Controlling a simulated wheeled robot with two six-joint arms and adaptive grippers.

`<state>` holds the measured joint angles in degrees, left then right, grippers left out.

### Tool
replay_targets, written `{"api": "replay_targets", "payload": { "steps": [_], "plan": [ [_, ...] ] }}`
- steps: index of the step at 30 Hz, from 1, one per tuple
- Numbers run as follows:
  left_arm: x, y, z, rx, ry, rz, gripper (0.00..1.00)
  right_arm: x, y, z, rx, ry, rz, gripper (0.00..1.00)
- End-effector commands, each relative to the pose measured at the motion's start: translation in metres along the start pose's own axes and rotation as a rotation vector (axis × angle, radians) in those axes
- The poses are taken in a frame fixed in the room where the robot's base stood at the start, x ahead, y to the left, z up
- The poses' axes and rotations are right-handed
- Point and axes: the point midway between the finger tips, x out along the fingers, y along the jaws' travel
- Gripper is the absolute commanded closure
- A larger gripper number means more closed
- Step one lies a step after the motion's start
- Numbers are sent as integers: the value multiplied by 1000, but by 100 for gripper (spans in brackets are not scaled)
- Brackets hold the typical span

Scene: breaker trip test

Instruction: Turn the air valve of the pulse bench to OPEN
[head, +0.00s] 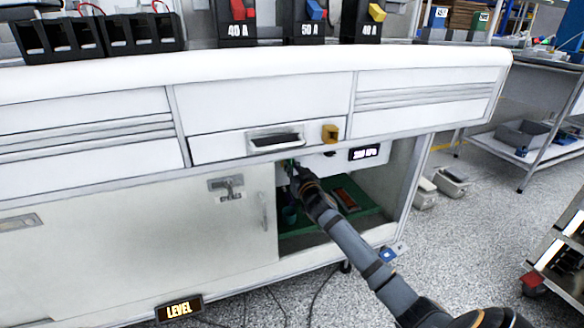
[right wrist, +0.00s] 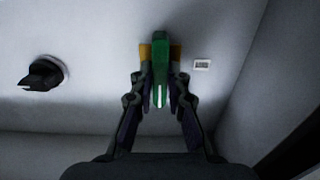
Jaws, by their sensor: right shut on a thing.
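The air valve's green handle (right wrist: 160,62) sits in the middle of the right wrist view, against a pale panel. It runs up and down in that picture, with a white line near its lower end. My right gripper (right wrist: 160,78) is shut on it, one finger on each side. In the head view my right gripper (head: 294,176) reaches into the bench's open bay, and only a sliver of green shows at its tip. A small white label (right wrist: 202,65) is right of the handle, too small to read. My left gripper is not in view.
A black knob (right wrist: 42,75) is left of the handle. The bay holds a lit display (head: 364,153) and a green tray (head: 372,212). A cabinet door (head: 150,245) stands left.

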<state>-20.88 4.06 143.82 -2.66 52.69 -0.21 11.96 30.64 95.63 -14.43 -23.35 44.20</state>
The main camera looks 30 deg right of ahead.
Motion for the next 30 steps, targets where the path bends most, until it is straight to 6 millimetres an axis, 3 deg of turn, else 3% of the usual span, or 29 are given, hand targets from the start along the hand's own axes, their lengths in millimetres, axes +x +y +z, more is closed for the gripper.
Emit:
{"api": "replay_targets", "payload": {
  "steps": [2, 3, 7, 16, 19, 30],
  "plan": [
    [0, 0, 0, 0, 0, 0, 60, 0, 0, 3, 4, -6, 1, 100],
    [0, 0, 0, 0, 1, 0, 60, 0, 0, 3, 4, -6, 1, 81],
    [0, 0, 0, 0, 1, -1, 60, 0, 0, 2, 3, -4, 0, 63],
    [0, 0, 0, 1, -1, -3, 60, -1, 0, 1, 0, -2, 0, 62],
    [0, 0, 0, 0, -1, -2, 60, -9, 0, 2, -2, -3, -1, 62],
    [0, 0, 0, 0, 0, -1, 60, -94, 0, 3, -11, -6, -4, 62]
  ]
}}
